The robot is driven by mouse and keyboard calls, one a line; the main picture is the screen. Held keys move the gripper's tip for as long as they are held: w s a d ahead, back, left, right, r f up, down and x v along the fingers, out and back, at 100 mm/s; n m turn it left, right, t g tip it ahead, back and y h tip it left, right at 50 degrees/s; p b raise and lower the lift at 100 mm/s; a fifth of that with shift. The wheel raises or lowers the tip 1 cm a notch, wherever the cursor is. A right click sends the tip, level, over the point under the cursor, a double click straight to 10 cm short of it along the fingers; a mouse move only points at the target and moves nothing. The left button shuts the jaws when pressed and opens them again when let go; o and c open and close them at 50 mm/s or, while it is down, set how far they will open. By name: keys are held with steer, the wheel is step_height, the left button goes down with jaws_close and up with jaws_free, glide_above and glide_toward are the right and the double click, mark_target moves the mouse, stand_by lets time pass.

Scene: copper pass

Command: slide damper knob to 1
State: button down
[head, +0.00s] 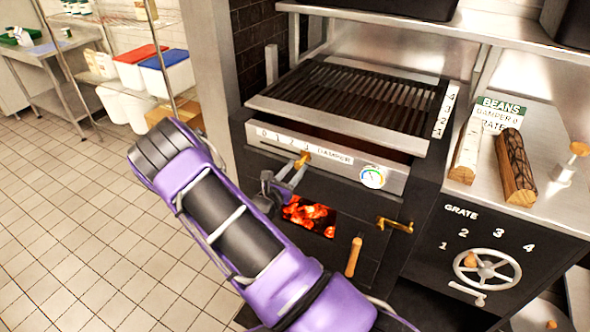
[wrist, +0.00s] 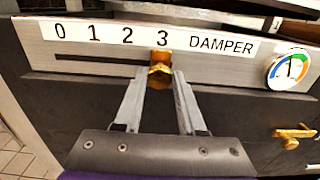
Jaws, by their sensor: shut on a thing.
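The damper panel carries a white scale strip (wrist: 140,38) marked 0, 1, 2, 3 and DAMPER, which also shows in the head view (head: 300,145). A dark horizontal slot (wrist: 95,62) runs below the numbers. The brass damper knob (wrist: 160,74) stands at the slot's right end, under the 3; in the head view the knob (head: 302,159) shows at the same place. My gripper (wrist: 160,78) is shut on the knob, one finger on each side. In the head view my gripper (head: 295,170) reaches the panel from the lower left.
A round gauge (head: 372,177) sits right of the scale. Below are the firebox opening with glowing coals (head: 310,215), a brass latch (head: 395,225) and a wooden handle (head: 353,257). The grill grate (head: 350,98) is above. A grate handwheel (head: 487,270) is at right.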

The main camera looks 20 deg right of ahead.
steer(key=w+a+b, duration=0.1)
steer(key=w+a, duration=0.1)
steer(key=w+a+b, duration=0.1)
steer(key=w+a, duration=0.1)
steer(key=w, duration=0.1)
steer(key=w+a+b, duration=0.1)
steer(key=w+a, duration=0.1)
steer(key=w, duration=0.1)
steer(key=shift+a, duration=0.15)
steer(key=c, duration=0.5)
jaws_free()
steer(key=v, duration=1.7)
steer(key=shift+s, duration=0.2)
